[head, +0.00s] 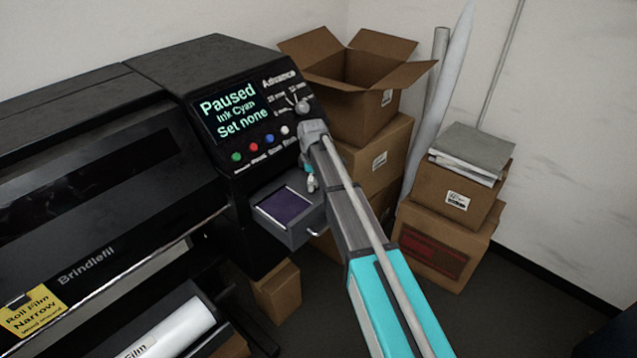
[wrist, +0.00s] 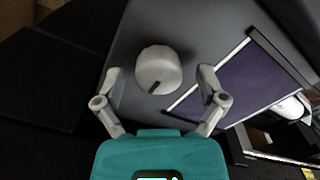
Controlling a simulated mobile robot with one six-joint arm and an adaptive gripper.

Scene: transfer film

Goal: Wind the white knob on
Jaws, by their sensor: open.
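A white knob (wrist: 158,70) with a dark pointer mark stands on the grey top of the pulled-out drawer, beside a purple panel (wrist: 235,75), in the wrist view. My gripper (wrist: 160,76) is open, with one finger on each side of the knob and gaps to both. In the head view my gripper (head: 311,183) is small over the right side of the drawer (head: 293,236) and mostly hides the knob there. The purple panel also shows in the head view (head: 285,206).
The black printer's display (head: 227,112) reads "Paused, Ink Cyan, Set none". An Advance dial (head: 302,106) and several coloured buttons (head: 253,147) sit beside and below it. Cardboard boxes (head: 440,245) and an open box (head: 352,115) stand on the right. A film roll (head: 172,335) lies lower left.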

